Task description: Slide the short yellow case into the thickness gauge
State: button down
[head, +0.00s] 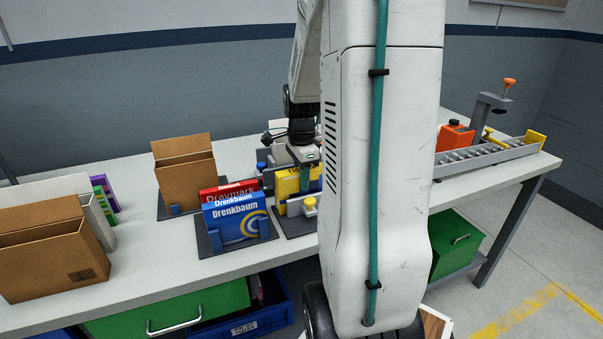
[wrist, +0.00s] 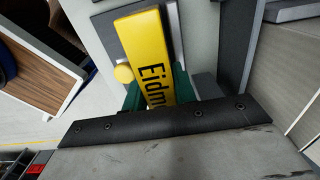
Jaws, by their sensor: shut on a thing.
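The short yellow case (head: 287,188) is upright under my gripper (head: 304,177) in the head view. In the wrist view I see the narrow lettered edge of the yellow case (wrist: 147,50) between the green fingers of my gripper (wrist: 158,92), which are shut on it. A grey fixture with a yellow knob (head: 310,204), which seems to be the thickness gauge, stands right at the case. The round knob also shows beside the case in the wrist view (wrist: 124,73). I cannot tell how far the case is inside the fixture; my arm hides part of it.
Blue and red boxes (head: 235,220) stand in a holder just left. Brown cardboard cases (head: 186,180) stand farther left. A blue-knobbed fixture (head: 262,165) is close behind. A grey roller tray (head: 490,156) with an orange block (head: 455,137) is at the right.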

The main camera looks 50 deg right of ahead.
jog(key=shift+f, duration=0.1)
dwell(0.3)
jog(key=c, duration=0.6)
grip_release()
jog(key=shift+c, duration=0.2)
jog(key=shift+r, duration=4.05)
jog(key=shift+n, duration=0.3)
